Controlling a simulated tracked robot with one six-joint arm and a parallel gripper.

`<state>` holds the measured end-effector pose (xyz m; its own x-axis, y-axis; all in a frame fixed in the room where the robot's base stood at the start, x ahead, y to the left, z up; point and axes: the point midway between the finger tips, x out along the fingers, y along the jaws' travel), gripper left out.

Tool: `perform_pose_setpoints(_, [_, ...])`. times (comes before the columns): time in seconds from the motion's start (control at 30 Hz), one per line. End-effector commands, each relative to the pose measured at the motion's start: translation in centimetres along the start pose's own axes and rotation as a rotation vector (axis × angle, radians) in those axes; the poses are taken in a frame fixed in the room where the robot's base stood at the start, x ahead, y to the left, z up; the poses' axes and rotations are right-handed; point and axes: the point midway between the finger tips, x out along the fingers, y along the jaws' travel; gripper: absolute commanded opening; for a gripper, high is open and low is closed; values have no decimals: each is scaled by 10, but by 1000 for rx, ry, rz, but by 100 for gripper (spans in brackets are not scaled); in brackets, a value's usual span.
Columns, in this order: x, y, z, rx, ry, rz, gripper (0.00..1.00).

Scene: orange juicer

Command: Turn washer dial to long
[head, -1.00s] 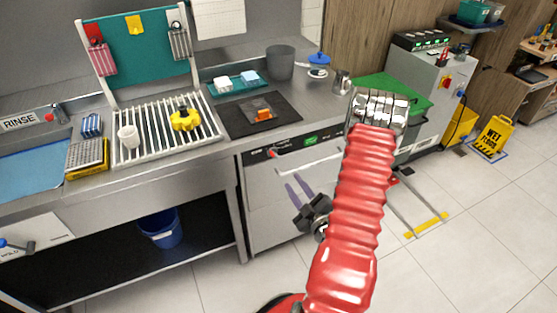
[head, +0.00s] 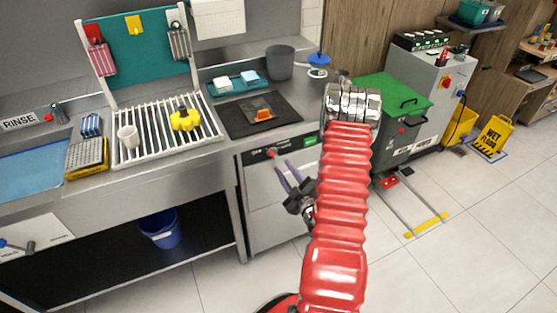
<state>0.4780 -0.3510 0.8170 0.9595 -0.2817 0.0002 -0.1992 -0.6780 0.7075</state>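The washer (head: 262,205) is a steel front-loading unit under the counter, with a dark control strip along its top edge. A small red-marked dial (head: 272,153) sits on the left part of that strip. A green display (head: 310,141) shows farther right on the strip, close beside my red arm. My gripper (head: 283,165) has two purple fingers pointing up and left, spread apart with nothing between them. The fingertips appear just below and right of the dial; I cannot tell their depth from the panel. The dial's markings are too small to read.
On the counter above are a dark mat (head: 235,121) with an orange item (head: 263,115), a white drying rack (head: 150,155) and a grey pot (head: 280,63). A green-topped machine (head: 385,95) stands right of my arm. Floor is clear in front.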

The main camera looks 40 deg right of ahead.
Motion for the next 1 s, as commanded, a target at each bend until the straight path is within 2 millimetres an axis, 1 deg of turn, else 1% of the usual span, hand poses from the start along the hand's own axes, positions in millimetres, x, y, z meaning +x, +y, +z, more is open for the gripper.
perform_pose_setpoints(0.03, [9, -1, -1, -2, 3, -1, 28])
perform_pose_setpoints(0.2, [35, -1, -1, -1, 2, -1, 28])
perform_pose_setpoints(0.4, [59, 0, -1, -1, 1, 0, 28])
perform_pose_setpoints(0.53, [66, 0, 0, 0, 0, -1, 28])
perform_pose_setpoints(0.8, [67, 0, 0, 1, 0, -1, 28])
perform_pose_setpoints(0.87, [67, 0, 0, 1, 0, -1, 25])
perform_pose_setpoints(1.0, [67, 0, 0, 1, 0, -1, 15])
